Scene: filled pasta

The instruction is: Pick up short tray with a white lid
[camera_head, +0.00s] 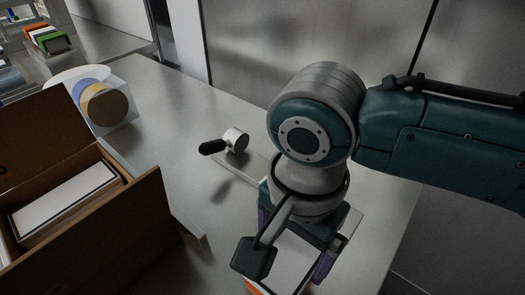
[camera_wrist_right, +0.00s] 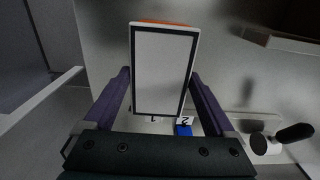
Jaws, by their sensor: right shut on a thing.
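A short tray with a white lid and a dark border (camera_wrist_right: 160,70) fills the middle of the right wrist view, with an orange edge at its far end. It also shows in the head view (camera_head: 287,262) at the bottom, partly hidden under my wrist. My right gripper (camera_wrist_right: 160,85) has its two purple fingers on either long side of the tray and is shut on it. In the head view the right gripper (camera_head: 293,245) points down over the counter. Whether the tray is lifted cannot be told. My left gripper is not in view.
An open cardboard box (camera_head: 115,235) stands at the left with another white-lidded tray (camera_head: 65,200) inside. A clear container with round items (camera_head: 103,104) is behind it. A white cylinder with a black handle (camera_head: 236,139) is on the counter (camera_head: 180,110). Space around it is clear.

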